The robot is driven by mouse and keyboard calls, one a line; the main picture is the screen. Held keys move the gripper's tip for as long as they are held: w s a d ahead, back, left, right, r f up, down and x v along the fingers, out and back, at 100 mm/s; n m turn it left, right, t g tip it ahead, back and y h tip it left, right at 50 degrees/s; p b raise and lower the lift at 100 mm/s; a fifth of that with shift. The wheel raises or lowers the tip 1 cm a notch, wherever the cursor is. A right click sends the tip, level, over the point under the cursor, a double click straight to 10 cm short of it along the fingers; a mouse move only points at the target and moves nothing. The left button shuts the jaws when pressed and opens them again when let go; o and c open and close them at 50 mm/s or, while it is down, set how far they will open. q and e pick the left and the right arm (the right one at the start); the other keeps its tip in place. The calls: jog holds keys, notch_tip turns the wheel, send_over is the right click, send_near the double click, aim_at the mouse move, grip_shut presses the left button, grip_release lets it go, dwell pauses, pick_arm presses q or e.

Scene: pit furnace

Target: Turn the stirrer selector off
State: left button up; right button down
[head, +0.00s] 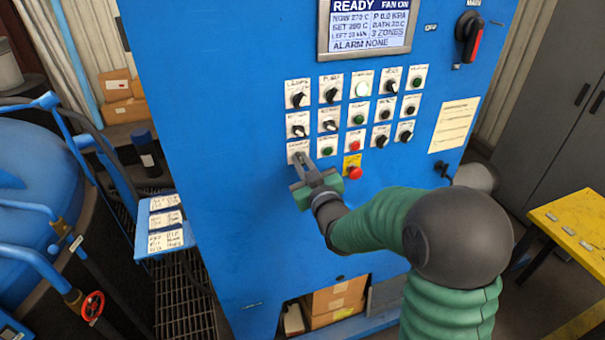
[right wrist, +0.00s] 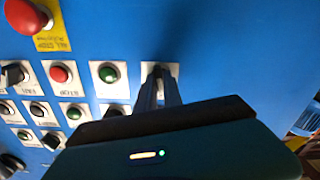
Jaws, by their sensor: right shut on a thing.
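The blue control panel (head: 240,190) carries rows of selectors and push buttons on white plates. My right gripper (head: 305,163) is at the lowest row's leftmost plate (head: 292,148), with its fingers shut on the selector knob there. The fingers hide most of the knob, so its pointing direction cannot be told. The label on the plate is too small to read surely. In the right wrist view the fingers (right wrist: 158,88) reach the knob (right wrist: 158,71) on its white plate, beside a green button (right wrist: 108,73). My left gripper is out of view.
A red stop button (head: 354,172) on a yellow plate sits just right of my gripper. Other selectors and buttons are close above. A display (head: 368,25) reads READY and FAN ON. A yellow table (head: 575,215) stands at the right, blue pipes (head: 50,105) at the left.

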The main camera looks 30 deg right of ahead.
jog(key=shift+r+n+b, duration=0.1)
jog(key=shift+n+b, duration=1.35)
jog(key=shift+n, duration=0.15)
jog(key=c, duration=1.5)
grip_release()
jog(key=shift+w, duration=0.1)
jog(key=shift+a, duration=0.1)
